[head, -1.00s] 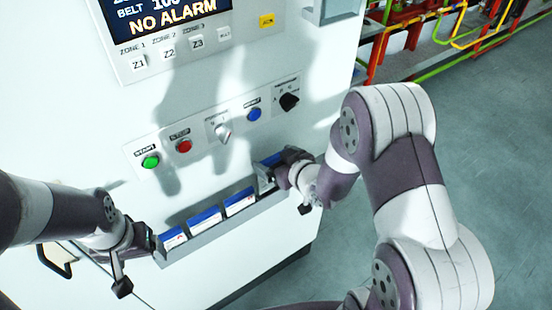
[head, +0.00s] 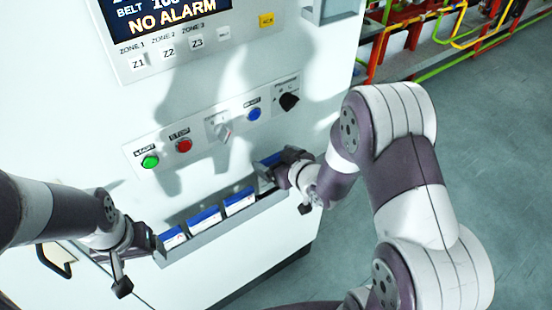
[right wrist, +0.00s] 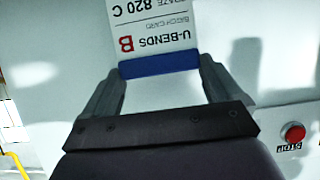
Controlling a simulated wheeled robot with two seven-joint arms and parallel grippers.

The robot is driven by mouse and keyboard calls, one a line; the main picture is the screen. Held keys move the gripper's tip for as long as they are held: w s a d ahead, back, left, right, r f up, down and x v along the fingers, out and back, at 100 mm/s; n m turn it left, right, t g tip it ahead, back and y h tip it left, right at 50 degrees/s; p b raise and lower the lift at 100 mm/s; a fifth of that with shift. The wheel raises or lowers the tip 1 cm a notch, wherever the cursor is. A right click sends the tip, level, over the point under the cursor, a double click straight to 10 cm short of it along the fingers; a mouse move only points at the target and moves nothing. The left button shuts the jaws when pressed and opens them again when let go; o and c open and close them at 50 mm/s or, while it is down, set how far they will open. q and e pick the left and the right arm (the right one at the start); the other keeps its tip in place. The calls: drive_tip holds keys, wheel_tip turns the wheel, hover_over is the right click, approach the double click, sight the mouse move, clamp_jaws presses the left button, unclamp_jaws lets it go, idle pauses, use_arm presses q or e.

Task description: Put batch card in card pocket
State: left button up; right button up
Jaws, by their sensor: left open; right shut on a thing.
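The batch card (right wrist: 157,35) is white with a blue band, and in the right wrist view it reads "U-BENDS B". My right gripper (right wrist: 160,78) is shut on it at the blue-band end. In the head view, the right gripper (head: 265,175) is at the right end of a grey tray (head: 215,238), and the card's blue edge (head: 270,159) shows beside it. I cannot tell if the card touches the tray. A grey holder (head: 322,12) on the panel at the top may be the card pocket. My left gripper (head: 148,242) is open at the tray's left end.
Several more blue-topped cards (head: 205,219) stand in the tray. Above it are a green button (head: 150,162), a red button (head: 184,146), a blue button (head: 254,114) and knobs. A screen (head: 165,20) sits higher. Open floor (head: 490,170) lies to the right.

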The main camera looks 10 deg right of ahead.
wheel_tip(320, 180, down, 8)
drive_tip(key=b, duration=0.6)
drive_tip(key=shift+r+b, duration=0.2)
drive_tip(key=shift+b, duration=0.15)
idle(2.0)
drive_tip(key=o, duration=1.4)
drive_tip(key=v, duration=1.2)
drive_tip(key=shift+s+d+r, duration=0.1)
drive_tip(key=shift+s, duration=0.25)
